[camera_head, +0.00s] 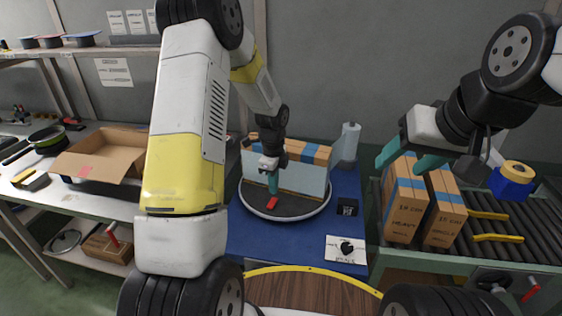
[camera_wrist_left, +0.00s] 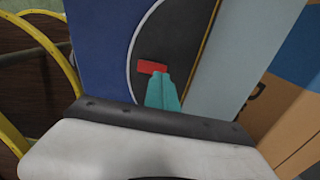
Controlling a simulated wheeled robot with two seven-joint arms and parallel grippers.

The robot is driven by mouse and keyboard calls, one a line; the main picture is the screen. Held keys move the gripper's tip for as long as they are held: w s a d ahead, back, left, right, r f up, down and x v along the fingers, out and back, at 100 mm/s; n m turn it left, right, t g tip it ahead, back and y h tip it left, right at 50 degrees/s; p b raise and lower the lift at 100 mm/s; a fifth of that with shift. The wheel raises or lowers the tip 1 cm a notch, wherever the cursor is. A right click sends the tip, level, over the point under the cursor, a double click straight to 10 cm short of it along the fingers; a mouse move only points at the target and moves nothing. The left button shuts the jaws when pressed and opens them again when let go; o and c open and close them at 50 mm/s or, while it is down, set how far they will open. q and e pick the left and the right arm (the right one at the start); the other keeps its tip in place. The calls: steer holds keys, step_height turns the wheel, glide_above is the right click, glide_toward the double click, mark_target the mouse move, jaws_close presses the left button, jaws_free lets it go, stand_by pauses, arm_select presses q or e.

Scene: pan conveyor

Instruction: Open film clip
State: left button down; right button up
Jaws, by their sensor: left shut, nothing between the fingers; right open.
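A box wrapped in pale film (camera_head: 300,178) stands on a dark round turntable (camera_head: 312,209); the film also shows in the left wrist view (camera_wrist_left: 215,70). A small red piece (camera_head: 272,203) lies at the turntable's front; it is the only clip-like part I see, and it also shows in the left wrist view (camera_wrist_left: 152,67). My left gripper (camera_head: 273,186) points down in front of the film, teal fingers together and empty, tips close to the red piece. I cannot tell if they touch it. My right gripper (camera_head: 408,160) is open and empty above the cartons at the right.
Two taped cartons (camera_head: 405,205) stand on the roller conveyor (camera_head: 520,225) at the right. A film roll (camera_head: 348,143) stands behind the blue mat (camera_head: 250,235). An open cardboard box (camera_head: 100,160) and pans (camera_head: 47,138) are on the left bench.

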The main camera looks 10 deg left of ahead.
mark_target(274, 200)
arm_select(q)
steer(key=shift+f, duration=1.65)
steer(key=shift+w+f, duration=0.1)
steer(key=shift+f, duration=0.1)
steer(key=shift+s+a+r, duration=0.15)
steer(key=shift+s+r, duration=0.15)
steer(key=shift+s, duration=0.5)
steer(key=shift+r, duration=0.1)
